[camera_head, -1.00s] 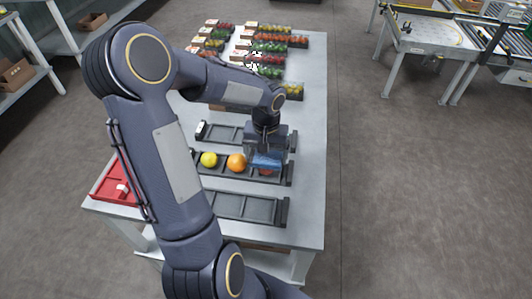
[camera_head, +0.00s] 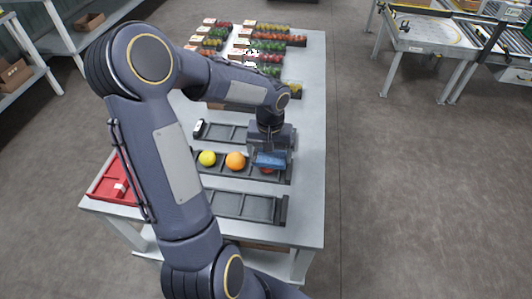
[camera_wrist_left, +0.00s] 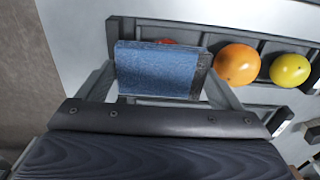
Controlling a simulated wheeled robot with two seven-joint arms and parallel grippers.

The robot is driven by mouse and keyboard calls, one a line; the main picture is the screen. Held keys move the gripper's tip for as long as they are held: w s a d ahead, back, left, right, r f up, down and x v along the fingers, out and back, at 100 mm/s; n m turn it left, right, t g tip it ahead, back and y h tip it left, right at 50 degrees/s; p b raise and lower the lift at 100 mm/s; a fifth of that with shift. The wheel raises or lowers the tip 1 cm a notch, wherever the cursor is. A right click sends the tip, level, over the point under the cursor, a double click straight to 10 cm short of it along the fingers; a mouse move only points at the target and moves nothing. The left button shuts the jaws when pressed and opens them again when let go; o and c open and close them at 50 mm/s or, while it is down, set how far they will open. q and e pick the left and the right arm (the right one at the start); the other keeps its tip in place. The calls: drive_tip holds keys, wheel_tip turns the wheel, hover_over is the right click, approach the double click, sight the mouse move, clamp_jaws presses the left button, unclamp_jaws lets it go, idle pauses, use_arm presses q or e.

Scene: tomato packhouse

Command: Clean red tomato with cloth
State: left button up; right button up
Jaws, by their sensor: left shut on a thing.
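My left gripper (camera_head: 268,155) is shut on a blue cloth (camera_head: 271,160), which looks like a folded block between the fingers in the left wrist view (camera_wrist_left: 155,70). The red tomato (camera_head: 267,170) sits at the right end of the middle black tray (camera_head: 222,173), mostly hidden under the cloth. A sliver of its red shows above the cloth in the left wrist view (camera_wrist_left: 166,42). The cloth is over the tomato; I cannot tell whether they touch. My right gripper is not in view.
An orange tomato (camera_head: 235,161) and a yellow one (camera_head: 207,158) sit in the same tray, left of the red one. Empty black trays lie in front (camera_head: 243,207) and behind (camera_head: 223,132). A red tray (camera_head: 104,190) lies at left. Several filled punnets stand at the table's far end.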

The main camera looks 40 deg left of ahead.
sight(258, 155)
use_arm(q)
drive_tip(key=shift+w+d+f, duration=0.1)
drive_tip(key=shift+d+f, duration=0.1)
drive_tip(key=shift+d, duration=0.2)
drive_tip(key=shift+s+a, duration=0.35)
drive_tip(key=shift+a, duration=0.3)
drive_tip(key=shift+s+a, duration=0.4)
drive_tip(key=shift+a, duration=0.25)
drive_tip(key=shift+s+a, duration=0.35)
drive_tip(key=shift+a, duration=0.3)
drive_tip(key=shift+w+d, duration=0.1)
drive_tip(key=shift+d, duration=0.05)
drive_tip(key=shift+w+d, duration=0.3)
drive_tip(key=shift+d, duration=0.25)
drive_tip(key=shift+w+d+b, duration=0.2)
drive_tip(key=shift+w+d, duration=0.2)
drive_tip(key=shift+d, duration=0.2)
drive_tip(key=shift+w+d+b, duration=0.15)
drive_tip(key=shift+w+d, duration=0.2)
drive_tip(key=shift+d, duration=0.25)
drive_tip(key=shift+s+a, duration=0.35)
drive_tip(key=shift+a, duration=0.3)
drive_tip(key=shift+s+a, duration=0.35)
drive_tip(key=shift+a, duration=0.25)
drive_tip(key=shift+s+a, duration=0.35)
drive_tip(key=shift+a, duration=0.3)
